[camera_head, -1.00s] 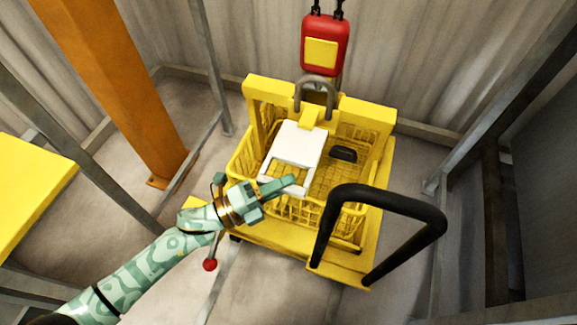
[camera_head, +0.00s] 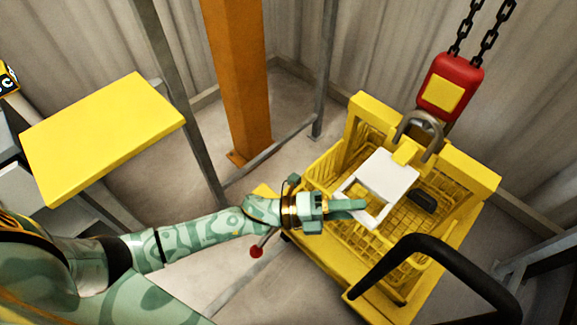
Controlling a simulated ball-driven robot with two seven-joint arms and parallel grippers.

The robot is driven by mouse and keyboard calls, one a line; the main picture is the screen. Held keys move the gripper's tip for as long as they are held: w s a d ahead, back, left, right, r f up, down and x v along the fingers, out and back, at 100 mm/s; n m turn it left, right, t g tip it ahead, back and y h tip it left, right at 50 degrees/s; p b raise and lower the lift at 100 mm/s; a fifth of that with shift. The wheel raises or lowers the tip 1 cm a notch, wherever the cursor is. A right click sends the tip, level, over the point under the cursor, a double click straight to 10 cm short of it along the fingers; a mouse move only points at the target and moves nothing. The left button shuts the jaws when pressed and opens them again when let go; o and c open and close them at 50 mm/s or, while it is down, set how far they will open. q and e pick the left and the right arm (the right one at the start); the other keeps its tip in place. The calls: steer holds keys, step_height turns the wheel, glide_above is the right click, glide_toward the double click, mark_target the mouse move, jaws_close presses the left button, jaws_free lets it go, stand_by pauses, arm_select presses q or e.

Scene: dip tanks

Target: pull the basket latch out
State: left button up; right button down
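The yellow basket (camera_head: 330,170) is a wire-mesh crate on a yellow cart in the right half of the head view. A white plate with an open frame end (camera_head: 385,176) lies in or over the basket. A lever with a red ball knob (camera_head: 256,252) sticks out low at the cart's left side; I cannot tell whether it is the latch. My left gripper (camera_head: 358,208) reaches over the basket's left rim, its fingertips at the white frame's lower left. I cannot tell whether they touch it or how far they are apart. My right gripper is not in view.
A red hoist block (camera_head: 450,83) on chains hangs above the basket, with a grey shackle (camera_head: 420,125) below it. A black handle bar (camera_head: 440,255) rises at the cart's front right. A yellow tabletop (camera_head: 100,135), an orange post (camera_head: 237,80) and grey rails stand to the left.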

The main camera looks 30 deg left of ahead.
arm_select(q)
steer(key=p+v, duration=0.1)
steer(key=v, duration=1.4)
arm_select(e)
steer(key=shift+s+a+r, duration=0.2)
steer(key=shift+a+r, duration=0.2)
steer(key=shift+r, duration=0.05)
arm_select(q)
steer(key=shift+s+a, duration=0.15)
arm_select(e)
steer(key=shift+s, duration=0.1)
